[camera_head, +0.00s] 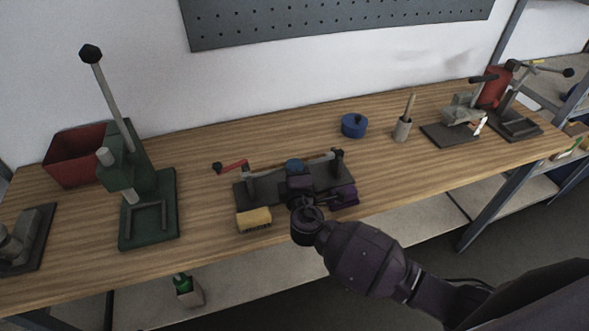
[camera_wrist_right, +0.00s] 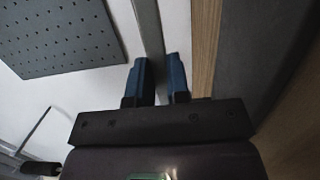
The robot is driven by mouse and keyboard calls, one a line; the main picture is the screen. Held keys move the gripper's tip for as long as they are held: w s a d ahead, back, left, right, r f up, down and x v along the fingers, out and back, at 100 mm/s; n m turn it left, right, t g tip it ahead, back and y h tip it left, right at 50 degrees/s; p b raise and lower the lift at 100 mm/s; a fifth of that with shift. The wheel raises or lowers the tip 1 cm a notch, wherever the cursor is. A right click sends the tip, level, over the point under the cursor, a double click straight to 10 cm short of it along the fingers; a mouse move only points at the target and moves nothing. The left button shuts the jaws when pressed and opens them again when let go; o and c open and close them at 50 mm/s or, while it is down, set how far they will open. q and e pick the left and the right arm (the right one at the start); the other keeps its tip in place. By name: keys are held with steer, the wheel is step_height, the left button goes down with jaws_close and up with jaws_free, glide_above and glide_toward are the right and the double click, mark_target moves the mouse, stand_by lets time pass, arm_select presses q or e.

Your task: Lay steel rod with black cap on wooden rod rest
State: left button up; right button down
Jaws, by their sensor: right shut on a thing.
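My right gripper (camera_head: 295,166) is over the middle of a dark fixture near the bench's front. Its blue fingers (camera_wrist_right: 158,80) are shut on a grey steel rod (camera_wrist_right: 149,28), which runs up between them in the right wrist view. In the head view a steel bar (camera_head: 318,160) shows to the right of the fingers, with a dark end piece (camera_head: 337,155); I cannot tell whether this is the black cap. My gripper hides the middle of the bar. I cannot make out a wooden rod rest for certain. My left gripper is not in view.
The fixture's dark base plate (camera_head: 246,196) has a red-handled crank (camera_head: 230,167) on its left. A yellow brush-like block (camera_head: 254,220) is in front. A green press (camera_head: 140,180) and red bin (camera_head: 75,155) stand left; a blue pot (camera_head: 354,126) and grey cup (camera_head: 402,131) stand behind right.

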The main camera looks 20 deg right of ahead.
steer(key=shift+f, duration=0.15)
steer(key=c, duration=1.1)
jaws_free()
steer(key=s, duration=0.3)
steer(key=s+b, duration=0.1)
steer(key=s, duration=0.2)
steer(key=s+f, duration=0.1)
steer(key=s, duration=0.2)
steer(key=shift+s+a, duration=0.25)
steer(key=shift+a, duration=0.15)
steer(key=shift+s+a+r+b, duration=0.15)
steer(key=shift+s+b, duration=0.15)
steer(key=shift+s, duration=0.4)
